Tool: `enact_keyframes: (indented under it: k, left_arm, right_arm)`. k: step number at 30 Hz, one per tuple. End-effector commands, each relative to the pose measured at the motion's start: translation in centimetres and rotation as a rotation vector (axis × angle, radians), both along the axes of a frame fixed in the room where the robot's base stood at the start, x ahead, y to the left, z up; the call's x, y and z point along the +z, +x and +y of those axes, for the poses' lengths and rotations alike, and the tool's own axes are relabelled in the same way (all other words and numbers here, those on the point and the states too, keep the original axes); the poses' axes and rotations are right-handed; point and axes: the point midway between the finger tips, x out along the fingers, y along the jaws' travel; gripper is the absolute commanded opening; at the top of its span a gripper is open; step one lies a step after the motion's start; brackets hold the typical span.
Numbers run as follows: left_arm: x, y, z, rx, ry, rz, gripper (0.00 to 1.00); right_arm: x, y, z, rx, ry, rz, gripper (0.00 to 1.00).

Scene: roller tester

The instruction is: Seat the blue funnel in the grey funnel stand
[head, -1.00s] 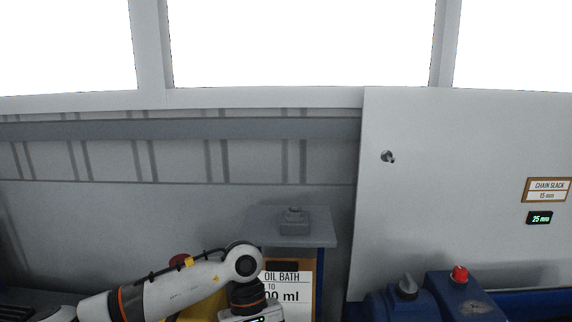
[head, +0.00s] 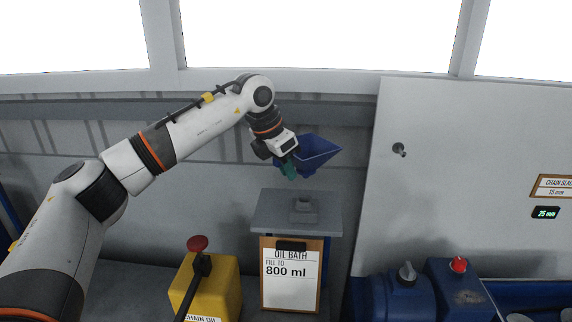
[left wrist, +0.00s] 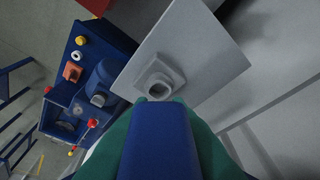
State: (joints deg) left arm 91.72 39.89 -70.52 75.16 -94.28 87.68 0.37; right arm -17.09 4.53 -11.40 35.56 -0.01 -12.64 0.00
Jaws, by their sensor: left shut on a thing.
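The blue funnel (head: 316,153) is held in the air above the grey shelf, its wide mouth toward the right and its body tilted in the head view. My left gripper (head: 289,170) is shut on the funnel at its left side; the green fingers also show in the left wrist view (left wrist: 160,140). The grey funnel stand (head: 304,207) sits on the shelf below the funnel, with a gap between them. In the left wrist view the stand (left wrist: 160,78) shows its round socket, beyond the blue held part. My right gripper is not in view.
The grey shelf (head: 265,215) is otherwise bare. Below it hangs an "OIL BATH, fill to 800 ml" sign (head: 290,280). A yellow chain oil can (head: 220,285) stands left of it. A large grey panel (head: 450,180) and blue machine parts (head: 400,300) stand to the right.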

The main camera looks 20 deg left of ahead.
Motion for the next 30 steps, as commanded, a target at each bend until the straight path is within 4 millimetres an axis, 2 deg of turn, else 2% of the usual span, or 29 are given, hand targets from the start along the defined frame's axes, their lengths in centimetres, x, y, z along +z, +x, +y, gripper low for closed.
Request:
enact_keyframes:
  k: [11, 30]
  left_arm:
    - [-0.2, -0.1, 0.0, -0.005, -0.006, -0.006, 0.00]
    - [-4.4, -0.1, 0.0, -0.006, -0.005, -0.005, 0.00]
  right_arm:
    - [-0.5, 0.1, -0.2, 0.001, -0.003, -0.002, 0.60]
    - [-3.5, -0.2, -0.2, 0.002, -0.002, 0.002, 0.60]
